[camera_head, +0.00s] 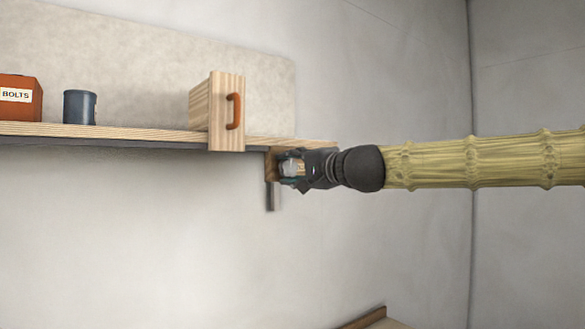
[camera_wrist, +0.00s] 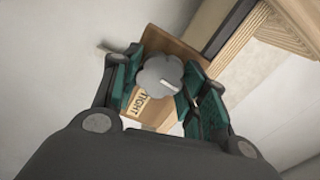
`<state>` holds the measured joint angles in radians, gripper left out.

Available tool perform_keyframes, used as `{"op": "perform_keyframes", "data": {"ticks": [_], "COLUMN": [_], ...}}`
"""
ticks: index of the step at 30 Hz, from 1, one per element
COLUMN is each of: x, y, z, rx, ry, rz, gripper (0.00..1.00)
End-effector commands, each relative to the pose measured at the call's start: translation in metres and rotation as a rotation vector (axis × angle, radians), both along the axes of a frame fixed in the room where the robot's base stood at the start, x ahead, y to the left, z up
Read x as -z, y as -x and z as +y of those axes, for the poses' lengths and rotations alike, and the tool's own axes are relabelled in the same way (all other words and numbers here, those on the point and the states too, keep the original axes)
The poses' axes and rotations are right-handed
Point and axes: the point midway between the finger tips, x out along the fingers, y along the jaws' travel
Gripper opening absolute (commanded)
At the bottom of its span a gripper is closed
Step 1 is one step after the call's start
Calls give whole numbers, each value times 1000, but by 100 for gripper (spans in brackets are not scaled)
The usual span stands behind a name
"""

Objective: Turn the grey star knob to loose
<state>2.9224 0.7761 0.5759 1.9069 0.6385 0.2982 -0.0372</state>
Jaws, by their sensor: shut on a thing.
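The grey star knob (camera_wrist: 160,78) sits between the fingertips of my gripper (camera_wrist: 157,88) in the wrist view. It has rounded lobes and a short white mark on its face, pointing toward the right finger. The knob is mounted on a wooden block (camera_wrist: 160,44). A label reading "TIGHT" (camera_wrist: 138,102) shows on the wood just below the knob; no other label is visible. In the head view my gripper (camera_head: 293,168) is at the block under the shelf's right end, shut on the knob (camera_head: 290,168), which is partly hidden by the fingers.
A wooden shelf (camera_head: 150,133) runs along the wall above the knob. On it stand an orange box marked "BOLTS" (camera_head: 20,98), a dark blue can (camera_head: 80,107) and a wooden box with an orange handle (camera_head: 226,110). The wall below is clear.

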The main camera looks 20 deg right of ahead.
Motion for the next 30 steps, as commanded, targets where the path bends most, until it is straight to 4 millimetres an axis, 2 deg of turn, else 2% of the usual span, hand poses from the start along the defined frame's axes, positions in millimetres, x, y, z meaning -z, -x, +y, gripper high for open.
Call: {"op": "perform_keyframes", "data": {"ticks": [9, 24, 25, 30], "x": [3, 3, 3, 3], "y": [0, 0, 0, 0], "z": [0, 1, 1, 0], "rx": [-1, -2, -2, -1], "ry": [97, 112, 112, 112], "rz": [-32, -36, -36, -37], "gripper": [19, 19, 47, 48]}}
